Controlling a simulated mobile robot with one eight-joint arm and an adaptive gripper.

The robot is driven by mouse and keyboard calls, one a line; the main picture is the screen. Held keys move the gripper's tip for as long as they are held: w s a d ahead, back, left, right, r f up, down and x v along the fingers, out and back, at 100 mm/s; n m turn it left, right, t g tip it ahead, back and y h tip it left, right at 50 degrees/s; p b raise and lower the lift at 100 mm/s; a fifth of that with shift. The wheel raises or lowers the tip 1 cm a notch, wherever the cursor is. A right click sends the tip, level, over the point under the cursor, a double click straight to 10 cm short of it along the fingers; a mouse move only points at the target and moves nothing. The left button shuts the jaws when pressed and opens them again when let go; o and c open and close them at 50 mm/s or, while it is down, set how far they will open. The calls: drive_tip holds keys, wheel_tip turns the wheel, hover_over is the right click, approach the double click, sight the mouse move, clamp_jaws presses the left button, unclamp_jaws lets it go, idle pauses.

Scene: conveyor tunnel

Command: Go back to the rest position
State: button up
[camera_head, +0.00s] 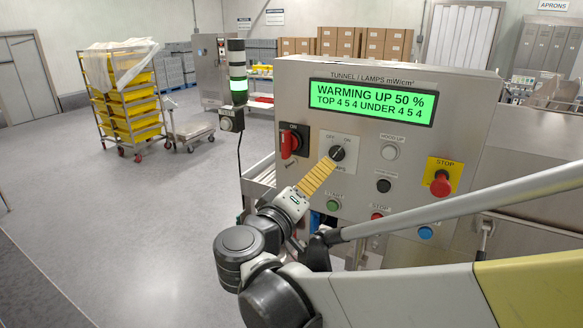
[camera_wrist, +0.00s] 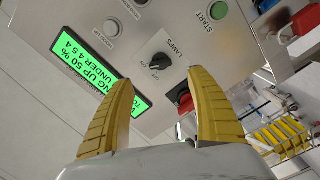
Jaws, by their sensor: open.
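My gripper (camera_wrist: 160,90) is open and empty, with its yellow ribbed fingers apart in the wrist view. In the head view my gripper (camera_head: 327,163) points at the control panel (camera_head: 290,90), close to the black lamps knob (camera_head: 338,153). The knob also shows in the wrist view (camera_wrist: 158,62), beyond the gap between the fingertips. From these frames I cannot tell whether a finger touches the panel. The green display (camera_head: 371,102) reads "WARMING UP 50 %, TOP 4 5 4 UNDER 4 5 4". The lower part of the panel is partly hidden behind my arm.
A red rotary switch (camera_head: 290,143) sits left of the knob. A red stop button (camera_head: 440,183) on a yellow plate is at the right. A lamp tower (camera_head: 237,70) glows green beside the panel. A rack of yellow crates (camera_head: 135,105) stands back left. The floor at left is clear.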

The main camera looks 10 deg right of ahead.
drive_tip(key=s+d+f+m+g+y+b, duration=0.1)
drive_tip(key=s+d+f+g+y+b, duration=0.15)
drive_tip(key=s+d+f, duration=0.4)
drive_tip(key=s+d+f+m+g+y+b, duration=0.1)
drive_tip(key=s+d+f+g+y+b, duration=0.2)
drive_tip(key=f, duration=0.7)
drive_tip(key=s+a+f+m+g+y+b, duration=0.2)
drive_tip(key=s+f+y+b, duration=0.2)
drive_tip(key=s+f, duration=0.5)
drive_tip(key=shift+s+f+b, duration=0.3)
drive_tip(key=shift+s+b, duration=0.1)
drive_tip(key=shift+b, duration=0.05)
drive_tip(key=shift+y, duration=0.25)
